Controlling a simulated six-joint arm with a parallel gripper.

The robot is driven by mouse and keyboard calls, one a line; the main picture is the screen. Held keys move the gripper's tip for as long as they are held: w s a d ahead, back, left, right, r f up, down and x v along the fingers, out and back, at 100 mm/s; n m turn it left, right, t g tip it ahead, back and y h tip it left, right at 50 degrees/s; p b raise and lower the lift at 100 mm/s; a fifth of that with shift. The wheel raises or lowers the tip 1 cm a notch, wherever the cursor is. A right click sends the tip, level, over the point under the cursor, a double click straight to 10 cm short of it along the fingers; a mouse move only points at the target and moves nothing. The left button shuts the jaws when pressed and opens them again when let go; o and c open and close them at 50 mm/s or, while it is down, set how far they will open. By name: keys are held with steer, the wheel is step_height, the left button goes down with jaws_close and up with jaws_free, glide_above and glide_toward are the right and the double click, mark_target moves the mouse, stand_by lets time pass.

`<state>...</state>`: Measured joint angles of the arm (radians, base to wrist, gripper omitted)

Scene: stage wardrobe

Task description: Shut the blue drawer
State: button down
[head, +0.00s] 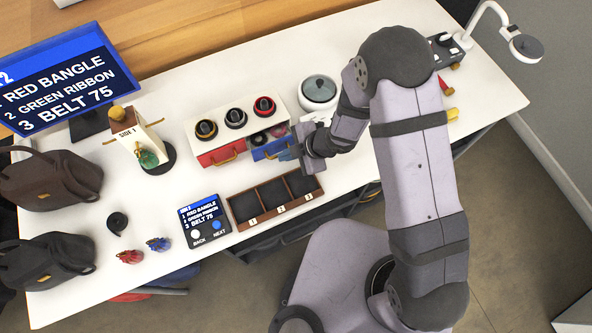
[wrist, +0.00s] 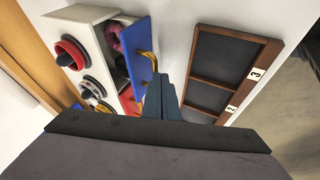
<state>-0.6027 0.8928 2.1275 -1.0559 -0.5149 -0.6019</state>
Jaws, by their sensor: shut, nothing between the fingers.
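The blue drawer (head: 268,153) sticks out of the right side of the white cabinet (head: 226,122), with round items, one pinkish, showing inside. In the wrist view its blue front (wrist: 137,48) stands apart from the cabinet, and a gold handle (wrist: 150,65) is on it. My gripper (head: 289,154) is at the drawer's right front in the head view. In the wrist view its fingers (wrist: 166,80) are shut together and empty, close to the handle. I cannot tell whether they touch the drawer. The gripper partly hides the drawer's right end.
The red drawer (head: 222,155) is beside the blue one. Ring stands (head: 236,118) sit on the cabinet. A three-compartment wooden tray (head: 232,207) lies in front, with a button panel (head: 205,232) left of it. A white round pot (head: 319,90) stands behind my gripper.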

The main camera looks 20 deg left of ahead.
mark_target(277, 142)
steer(key=shift+w+a+p, duration=1.1)
steer(key=shift+w+a, duration=0.7)
steer(key=shift+d, duration=0.1)
steer(key=shift+s+d+r+b, duration=0.1)
steer(key=shift+s+d+b, duration=0.25)
steer(key=shift+s+d, duration=0.15)
steer(key=shift+s+d+r+b, duration=0.25)
steer(key=shift+s+d+b, duration=0.1)
steer(key=shift+s+d, duration=0.5)
steer(key=v, duration=1)
steer(key=shift+s, duration=0.1)
